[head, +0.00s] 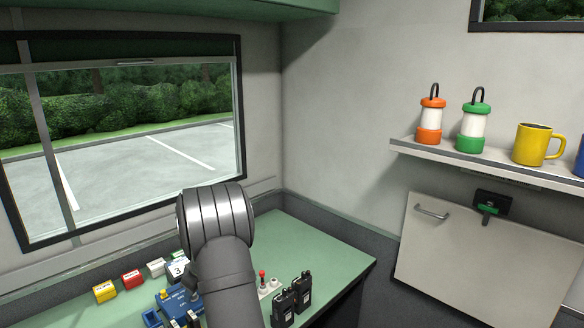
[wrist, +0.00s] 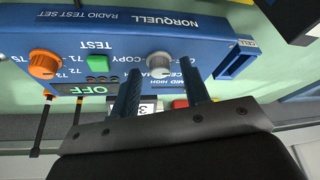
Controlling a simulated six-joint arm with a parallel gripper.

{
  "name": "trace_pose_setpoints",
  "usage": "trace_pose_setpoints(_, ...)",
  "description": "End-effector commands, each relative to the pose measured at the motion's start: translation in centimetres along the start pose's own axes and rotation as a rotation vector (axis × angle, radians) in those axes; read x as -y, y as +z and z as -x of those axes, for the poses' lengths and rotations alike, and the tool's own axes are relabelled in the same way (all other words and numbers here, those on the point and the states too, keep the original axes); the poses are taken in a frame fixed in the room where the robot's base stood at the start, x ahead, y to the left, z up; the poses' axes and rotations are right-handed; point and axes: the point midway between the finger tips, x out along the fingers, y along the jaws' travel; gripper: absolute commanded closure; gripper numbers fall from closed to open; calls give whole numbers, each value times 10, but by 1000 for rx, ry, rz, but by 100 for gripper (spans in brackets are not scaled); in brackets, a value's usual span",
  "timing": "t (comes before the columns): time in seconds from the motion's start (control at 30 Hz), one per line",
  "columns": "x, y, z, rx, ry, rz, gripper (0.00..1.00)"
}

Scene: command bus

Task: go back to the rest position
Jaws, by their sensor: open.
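The test set has an orange knob (wrist: 44,64), a grey knob (wrist: 160,65), a green button (wrist: 97,62) and a lit display reading OFF (wrist: 84,90). In the head view my arm bends down over the green desk (head: 316,247), and its links hide the gripper and part of the blue test set (head: 176,305).
Yellow (head: 105,291), red (head: 132,279) and white blocks stand left of the arm. Black handheld radios (head: 302,290) and a small red-tipped lever (head: 263,275) are on its right. A wall shelf (head: 420,149) holds two lanterns and a yellow mug (head: 531,145). The desk's back right is clear.

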Motion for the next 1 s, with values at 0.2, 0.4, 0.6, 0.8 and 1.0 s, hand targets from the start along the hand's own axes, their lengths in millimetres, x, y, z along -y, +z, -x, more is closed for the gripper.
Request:
trace_pose_setpoints(0.2,-3,0,0,0,-61,145,58)
trace_pose_setpoints(0.4,-4,0,0,0,-123,297,58)
trace_pose_setpoints(0.6,-10,-2,31,-2,-152,375,58)
trace_pose_setpoints(0.8,-13,-2,58,0,-154,374,58)
trace_pose_setpoints(1.0,-15,-2,68,1,-155,372,58)
